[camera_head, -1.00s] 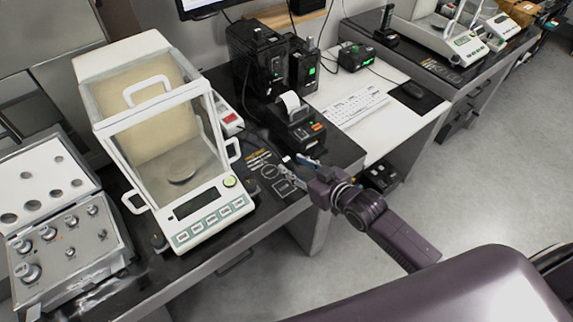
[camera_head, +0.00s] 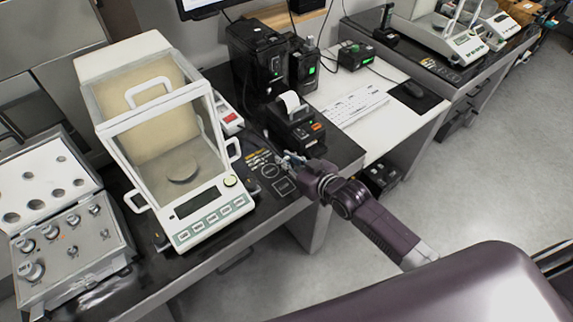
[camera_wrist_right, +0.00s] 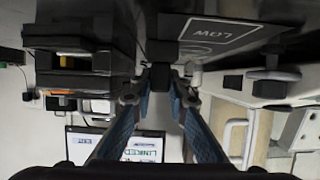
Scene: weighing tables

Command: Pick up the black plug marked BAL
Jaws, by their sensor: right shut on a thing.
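My right gripper (camera_head: 287,160) reaches in from the right over the dark bench, beside the right side of the glass-cased balance. In the right wrist view its two blue-padded fingers (camera_wrist_right: 161,84) close on a small black piece, which I take to be the black plug (camera_wrist_right: 161,76). The fingers cover much of it, and no BAL marking is readable. In the head view the plug is too small and hidden to make out. My left gripper is not in view.
The balance (camera_head: 205,203) stands left of my gripper. A label printer (camera_head: 296,128) and black boxes (camera_head: 258,62) stand behind it. A weight case (camera_head: 75,235) is at the far left. A white desk with a keyboard (camera_head: 356,105) lies to the right.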

